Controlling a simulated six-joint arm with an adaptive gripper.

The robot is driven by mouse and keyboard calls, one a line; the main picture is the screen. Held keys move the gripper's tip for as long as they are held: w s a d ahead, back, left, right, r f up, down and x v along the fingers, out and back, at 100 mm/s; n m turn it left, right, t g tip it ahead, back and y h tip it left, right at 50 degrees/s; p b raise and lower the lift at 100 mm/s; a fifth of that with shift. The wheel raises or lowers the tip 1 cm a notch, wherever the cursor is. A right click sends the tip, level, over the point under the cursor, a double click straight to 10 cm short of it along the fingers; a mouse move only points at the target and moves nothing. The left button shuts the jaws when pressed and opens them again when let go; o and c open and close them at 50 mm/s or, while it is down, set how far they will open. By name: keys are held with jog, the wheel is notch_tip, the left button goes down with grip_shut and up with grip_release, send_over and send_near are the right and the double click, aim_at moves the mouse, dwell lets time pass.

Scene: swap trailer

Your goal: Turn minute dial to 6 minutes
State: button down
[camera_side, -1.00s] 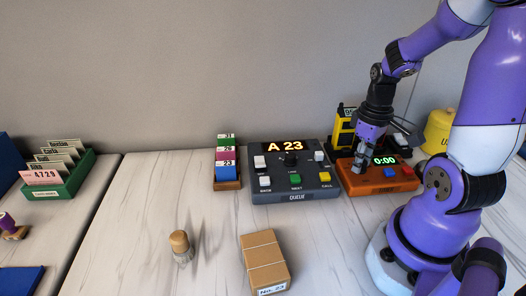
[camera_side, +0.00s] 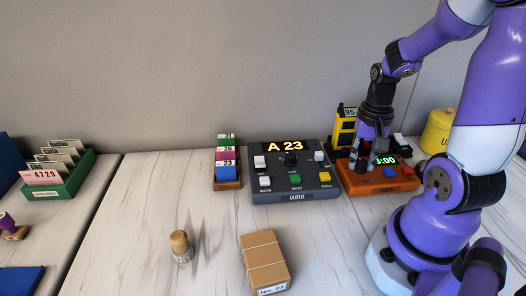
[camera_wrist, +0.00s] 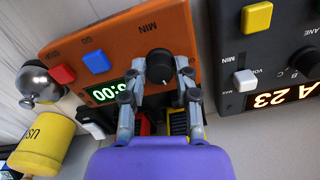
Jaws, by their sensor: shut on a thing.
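The orange timer box (camera_side: 368,185) stands at the right of the table, with a green lit display (camera_side: 386,161). The display ends in :00; its first digit is partly covered in the side view and hard to read. In the wrist view the black minute dial (camera_wrist: 160,66), marked MIN, sits on the orange box (camera_wrist: 115,42) between my fingertips. My gripper (camera_side: 370,160) points down over the box and is shut on the dial, which it hides in the side view. It also shows in the wrist view (camera_wrist: 159,75).
The box carries a blue button (camera_side: 390,173) and a red button (camera_side: 407,171). A grey queue console (camera_side: 294,185) showing A 23 stands close on its left. A yellow holder (camera_side: 343,131) is behind, and a yellow canister (camera_side: 438,132) is at right.

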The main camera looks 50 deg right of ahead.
aim_at(362, 162)
jog(key=shift+m, duration=0.8)
jog(key=c, duration=0.6)
grip_release()
notch_tip(362, 162, up, 12)
jog(key=shift+a, duration=0.1)
